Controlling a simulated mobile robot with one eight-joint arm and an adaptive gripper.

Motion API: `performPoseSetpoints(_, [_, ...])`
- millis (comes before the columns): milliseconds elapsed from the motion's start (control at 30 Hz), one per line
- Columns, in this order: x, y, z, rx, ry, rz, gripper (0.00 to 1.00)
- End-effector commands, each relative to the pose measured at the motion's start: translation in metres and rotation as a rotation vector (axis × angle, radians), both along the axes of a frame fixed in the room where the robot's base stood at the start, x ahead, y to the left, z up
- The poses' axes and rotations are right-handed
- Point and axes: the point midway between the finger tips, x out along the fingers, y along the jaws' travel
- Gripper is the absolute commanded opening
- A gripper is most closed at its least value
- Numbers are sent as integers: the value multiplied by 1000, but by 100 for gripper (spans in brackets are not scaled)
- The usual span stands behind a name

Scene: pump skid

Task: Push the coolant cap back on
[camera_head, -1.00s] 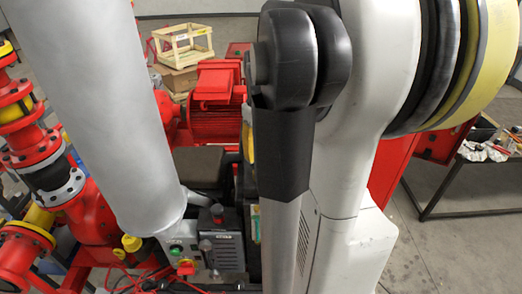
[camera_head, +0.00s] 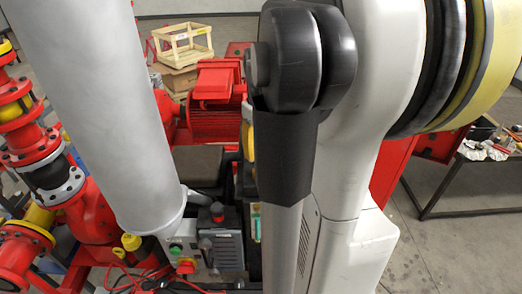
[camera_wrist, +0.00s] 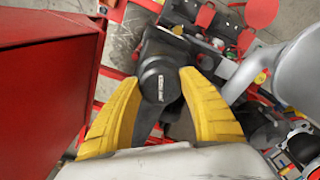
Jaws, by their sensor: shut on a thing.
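In the wrist view, the two yellow fingers of my gripper (camera_wrist: 160,85) stand on either side of a dark, round cap (camera_wrist: 159,82) with a small white label on its face. I take it to be the coolant cap. The gripper is shut on it. A dark body lies close behind the cap, and I cannot tell whether the cap touches it or is seated. In the head view, my arm hides the cap and most of my gripper.
A red box-shaped cabinet (camera_wrist: 45,85) stands close at the left in the wrist view. In the head view, a red motor (camera_head: 217,105), red piping (camera_head: 90,215) and a grey control box (camera_head: 222,240) crowd the skid. A dark table (camera_head: 470,185) with clutter stands at the right.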

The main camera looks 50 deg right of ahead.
Motion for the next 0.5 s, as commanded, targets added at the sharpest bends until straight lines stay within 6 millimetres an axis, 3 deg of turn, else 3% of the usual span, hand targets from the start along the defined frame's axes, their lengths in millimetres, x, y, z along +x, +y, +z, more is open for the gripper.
performPoseSetpoints(500, [0, 0, -5, 0, 0, 0, 13])
